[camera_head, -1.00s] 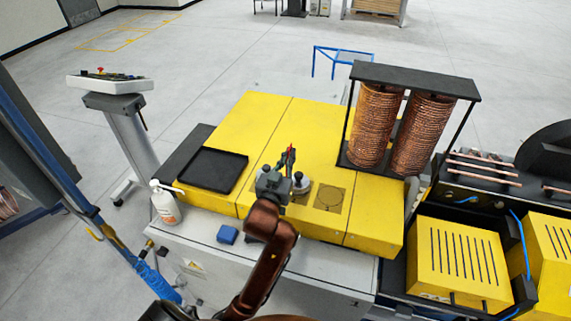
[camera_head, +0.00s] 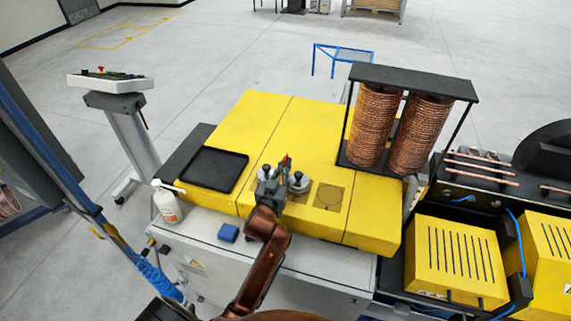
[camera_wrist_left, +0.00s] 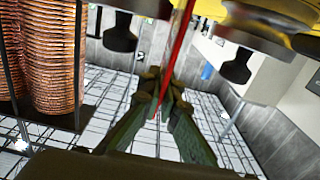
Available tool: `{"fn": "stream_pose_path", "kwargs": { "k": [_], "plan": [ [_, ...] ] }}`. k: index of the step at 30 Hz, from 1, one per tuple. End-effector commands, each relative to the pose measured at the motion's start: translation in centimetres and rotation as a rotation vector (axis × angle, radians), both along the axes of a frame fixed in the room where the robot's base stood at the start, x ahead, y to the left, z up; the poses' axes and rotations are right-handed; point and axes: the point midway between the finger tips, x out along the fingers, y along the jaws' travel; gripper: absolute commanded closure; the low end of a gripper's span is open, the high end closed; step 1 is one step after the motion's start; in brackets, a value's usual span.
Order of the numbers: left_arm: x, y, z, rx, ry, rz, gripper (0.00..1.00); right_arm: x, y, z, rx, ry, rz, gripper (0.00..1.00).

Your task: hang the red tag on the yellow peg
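My left gripper (camera_head: 283,168) is over the yellow machine top, near the knobs. In the left wrist view its two fingers (camera_wrist_left: 162,90) close together around the red tag (camera_wrist_left: 177,45), which shows as a thin red strip seen edge-on. Only a small red bit of the tag (camera_head: 287,160) shows in the head view. I cannot make out the yellow peg; the gripper and the yellow surface behind it may hide it. My right gripper is not in view.
Two grey knobs, one on the left (camera_head: 264,172) and one on the right (camera_head: 299,181), flank the gripper. A black tray (camera_head: 213,169), white bottle (camera_head: 167,204) and blue block (camera_head: 228,233) are to the left. Copper coils (camera_head: 373,125) stand at the right.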

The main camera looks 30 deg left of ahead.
Motion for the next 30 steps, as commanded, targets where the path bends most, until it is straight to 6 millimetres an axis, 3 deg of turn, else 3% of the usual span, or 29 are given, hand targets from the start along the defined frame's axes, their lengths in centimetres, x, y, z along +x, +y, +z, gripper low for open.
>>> {"fn": "stream_pose_path", "kwargs": {
  "k": [10, 22, 30],
  "plan": [
    [0.0, 0.0, -0.2, 0.0, 0.001, 0.0, 0.78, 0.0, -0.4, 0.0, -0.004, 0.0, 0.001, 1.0],
    [0.0, 0.0, -0.5, 0.002, 0.0, 0.0, 0.78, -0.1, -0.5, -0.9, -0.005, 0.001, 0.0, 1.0],
    [-4.4, -1.5, -0.9, -0.002, 0.001, 0.002, 0.78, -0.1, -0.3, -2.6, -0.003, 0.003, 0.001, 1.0]
  ]
}}
